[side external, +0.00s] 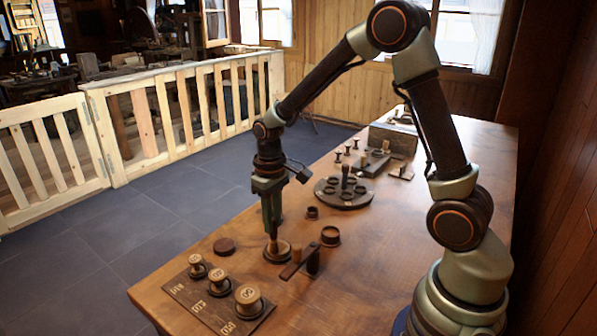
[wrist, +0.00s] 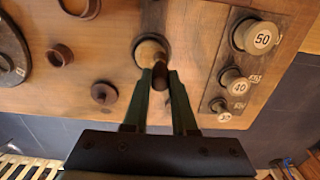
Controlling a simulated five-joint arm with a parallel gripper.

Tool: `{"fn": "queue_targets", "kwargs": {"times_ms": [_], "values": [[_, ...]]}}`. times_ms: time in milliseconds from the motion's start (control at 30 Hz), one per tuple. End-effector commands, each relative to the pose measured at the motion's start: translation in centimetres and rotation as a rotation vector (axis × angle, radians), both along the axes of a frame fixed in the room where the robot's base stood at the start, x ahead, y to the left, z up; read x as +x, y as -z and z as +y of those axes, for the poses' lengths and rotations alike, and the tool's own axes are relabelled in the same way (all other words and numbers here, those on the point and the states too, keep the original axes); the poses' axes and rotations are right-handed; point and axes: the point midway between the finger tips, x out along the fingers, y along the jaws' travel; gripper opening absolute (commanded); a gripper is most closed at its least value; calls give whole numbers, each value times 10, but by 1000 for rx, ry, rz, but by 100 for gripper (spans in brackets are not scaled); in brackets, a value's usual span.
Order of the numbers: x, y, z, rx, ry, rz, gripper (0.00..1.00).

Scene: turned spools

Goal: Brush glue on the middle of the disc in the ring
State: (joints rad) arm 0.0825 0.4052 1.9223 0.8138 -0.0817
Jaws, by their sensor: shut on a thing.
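My gripper (side external: 271,228) points straight down and is shut on a slim brown piece, likely the brush, whose lower end is mostly hidden by the fingers. In the wrist view my gripper (wrist: 160,80) has the brown brush (wrist: 160,70) between its fingertips. Directly below is a pale wooden disc (wrist: 149,49) inside a dark ring (wrist: 138,42). In the side view the ring (side external: 270,256) lies flat on the table under the gripper. The brush end is at or just above the disc's middle; I cannot tell if it touches.
A dark bar (side external: 298,262) lies beside the ring, next to a dark upright cylinder (side external: 314,262). Nearby are a round cup (side external: 330,236), a smaller cup (side external: 312,212) and a flat dark disc (side external: 224,245). A numbered board (side external: 205,305) holds spools. A round holed tray (side external: 343,203) stands behind.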

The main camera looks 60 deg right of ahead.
Motion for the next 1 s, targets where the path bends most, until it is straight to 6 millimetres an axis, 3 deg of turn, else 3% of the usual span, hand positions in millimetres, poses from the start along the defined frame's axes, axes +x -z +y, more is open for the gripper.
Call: {"fn": "queue_targets", "kwargs": {"times_ms": [500, 633, 1000], "values": [[-1, 0, -49, 0, 3, 1, 0], [1, -22, -47, -1, -1, -6, 0], [0, -53, -46, 0, 0, -2, 0]]}}
